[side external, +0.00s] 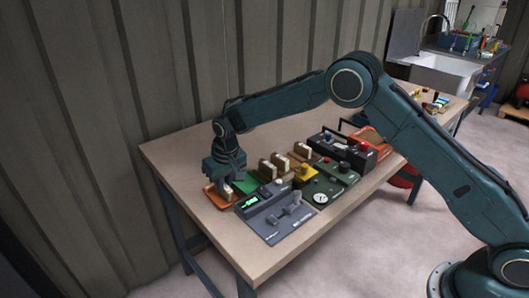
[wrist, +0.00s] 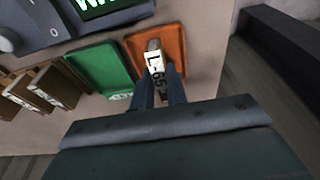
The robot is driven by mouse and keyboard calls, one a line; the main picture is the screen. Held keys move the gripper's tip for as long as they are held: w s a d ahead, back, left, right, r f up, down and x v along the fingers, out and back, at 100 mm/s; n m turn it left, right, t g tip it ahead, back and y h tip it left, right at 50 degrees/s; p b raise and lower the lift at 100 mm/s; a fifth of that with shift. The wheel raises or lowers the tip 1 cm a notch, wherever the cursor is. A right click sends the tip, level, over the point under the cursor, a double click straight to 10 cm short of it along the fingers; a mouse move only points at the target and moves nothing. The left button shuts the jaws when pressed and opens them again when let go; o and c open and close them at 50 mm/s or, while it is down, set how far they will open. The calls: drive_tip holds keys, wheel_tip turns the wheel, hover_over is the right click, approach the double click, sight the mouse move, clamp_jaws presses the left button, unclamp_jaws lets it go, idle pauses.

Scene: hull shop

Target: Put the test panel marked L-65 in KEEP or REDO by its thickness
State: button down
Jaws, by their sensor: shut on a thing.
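The test panel marked L-65 (wrist: 155,62) is a narrow tan piece with a white label, held between the fingers of my gripper (wrist: 161,74). In the side view the panel (side external: 228,192) shows below my gripper (side external: 225,181), at the orange tray (side external: 212,199). In the wrist view the panel overlaps the orange tray (wrist: 176,42); whether it touches the tray floor is unclear. The green tray (wrist: 96,68) lies beside the orange one and is empty where visible. Its edge lettering is hard to read, and no lettering shows on the orange tray.
A grey gauge unit (side external: 285,221) with a lit green display (side external: 250,202) stands in front of the trays. Several other labelled panels (wrist: 45,86) stand past the green tray. More boxes (side external: 325,187) crowd the bench to the right. A corrugated wall (side external: 100,110) rises behind.

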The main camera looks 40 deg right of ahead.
drive_tip(key=shift+f, duration=0.25)
drive_tip(key=c, duration=1.3)
unclamp_jaws()
drive_tip(key=v, duration=1.4)
